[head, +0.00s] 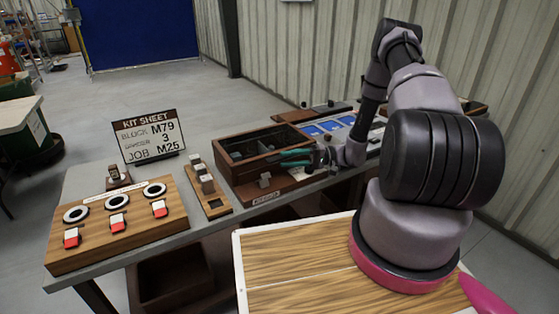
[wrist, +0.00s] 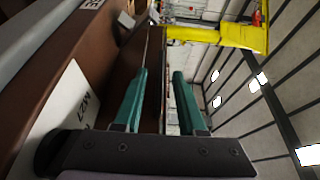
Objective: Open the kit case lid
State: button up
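A brown wooden box (head: 232,175), which I take for the kit case, stands on the bench in the head view. Its top shows a dark, divided inside with small grey pieces; I cannot tell whether a see-through lid covers it. A small grey block (head: 265,180) is at its front, above a label plate. My gripper (head: 297,158) has teal fingers and is at the box's right front edge. In the wrist view my gripper (wrist: 160,95) is open, its fingers apart, beside a brown wall (wrist: 100,50) with a white label. Contact with the box cannot be told.
Left of the box are a narrow wooden rack (head: 216,207) and a wooden board (head: 120,232) with several rings and red-white pieces. A kit sheet sign (head: 149,136) stands behind. A blue-lined tray (head: 325,127) lies behind my gripper. Open floor lies beyond the bench.

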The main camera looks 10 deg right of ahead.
aim_at(284, 159)
jog(key=shift+w+a, duration=0.1)
jog(key=shift+a, duration=1.6)
grip_shut()
